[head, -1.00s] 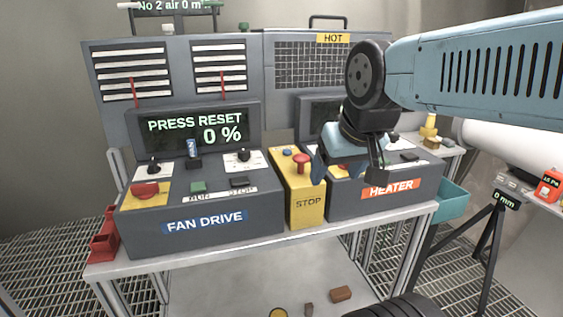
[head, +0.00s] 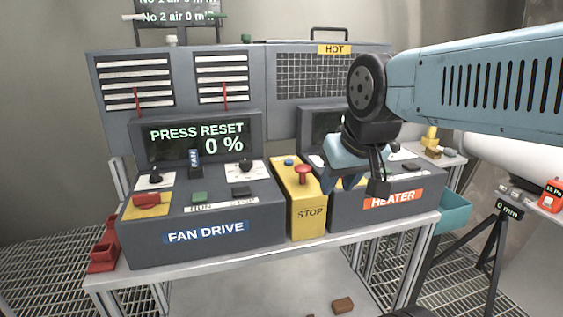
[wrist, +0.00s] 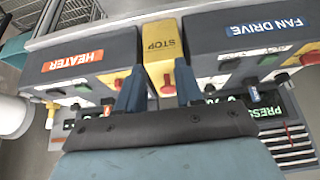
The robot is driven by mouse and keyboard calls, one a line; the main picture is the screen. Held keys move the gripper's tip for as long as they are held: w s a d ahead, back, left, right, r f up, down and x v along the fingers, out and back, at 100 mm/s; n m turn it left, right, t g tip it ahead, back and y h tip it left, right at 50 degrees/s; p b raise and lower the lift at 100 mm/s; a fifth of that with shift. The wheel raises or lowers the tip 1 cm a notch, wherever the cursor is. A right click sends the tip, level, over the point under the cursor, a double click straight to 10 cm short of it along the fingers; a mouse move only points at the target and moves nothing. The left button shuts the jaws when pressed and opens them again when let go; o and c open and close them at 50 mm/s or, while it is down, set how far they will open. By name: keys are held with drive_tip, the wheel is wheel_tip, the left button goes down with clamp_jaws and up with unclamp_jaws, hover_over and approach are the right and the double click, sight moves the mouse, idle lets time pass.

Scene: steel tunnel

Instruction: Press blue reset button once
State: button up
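The small blue button (head: 289,160) sits on top of the yellow STOP box (head: 307,222), behind and left of its red mushroom button (head: 303,174). My gripper (head: 343,186) is to the right of the yellow box in the head view, over the front of the heater panel, apart from the blue button. In the wrist view my gripper (wrist: 159,67) has its two dark blue fingers spread with nothing between them. The yellow box (wrist: 160,45) and the red button (wrist: 168,88) show between the fingers. The blue button cannot be made out there.
The fan drive panel (head: 205,232) stands left; its display (head: 205,138) reads PRESS RESET 0 %. The heater panel (head: 390,196) stands right. Knobs and switches stick up on both.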

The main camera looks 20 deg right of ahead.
clamp_jaws()
idle(1.1)
